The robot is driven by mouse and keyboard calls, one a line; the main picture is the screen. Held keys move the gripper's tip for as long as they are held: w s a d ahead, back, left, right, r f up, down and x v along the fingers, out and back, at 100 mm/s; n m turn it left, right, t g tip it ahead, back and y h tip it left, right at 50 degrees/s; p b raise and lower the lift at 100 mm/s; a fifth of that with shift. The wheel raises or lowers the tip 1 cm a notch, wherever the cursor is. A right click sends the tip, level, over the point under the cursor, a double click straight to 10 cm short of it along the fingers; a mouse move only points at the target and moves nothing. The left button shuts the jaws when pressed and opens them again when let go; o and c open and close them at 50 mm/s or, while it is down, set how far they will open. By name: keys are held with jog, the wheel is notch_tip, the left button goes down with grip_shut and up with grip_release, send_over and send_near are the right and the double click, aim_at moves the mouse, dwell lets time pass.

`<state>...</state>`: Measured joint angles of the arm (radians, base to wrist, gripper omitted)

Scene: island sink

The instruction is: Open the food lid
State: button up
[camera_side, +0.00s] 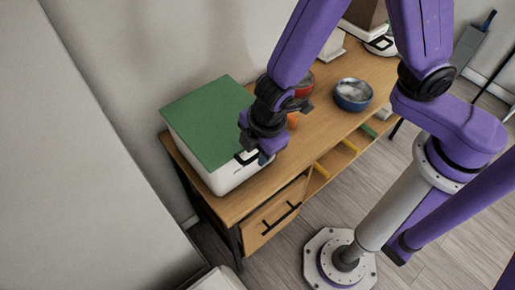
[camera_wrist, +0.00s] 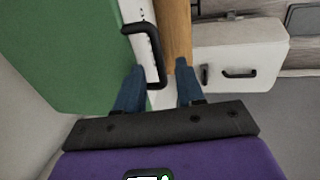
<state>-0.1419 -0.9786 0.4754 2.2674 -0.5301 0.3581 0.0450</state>
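A white box (camera_side: 232,177) with a green lid (camera_side: 210,118) stands at the left end of the wooden table. The lid lies flat and shut on it. The green lid (camera_wrist: 60,50) also fills the upper left of the wrist view. A black handle (camera_wrist: 158,58) sticks out from the box's front edge. My gripper (camera_side: 266,158) is at this front edge, beside the handle. In the wrist view my gripper (camera_wrist: 158,72) is open, with its two blue fingers apart. The handle's outer bar appears between the fingertips; I cannot tell whether they touch it.
A blue bowl (camera_side: 353,94) and a red bowl (camera_side: 304,85), partly behind my arm, stand on the table (camera_side: 314,128). An orange item (camera_side: 292,120) lies near my gripper. A drawer (camera_side: 275,216) with a black handle is below. A wall stands behind the box.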

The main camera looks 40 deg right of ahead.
jog(key=shift+f, duration=0.45)
grip_shut()
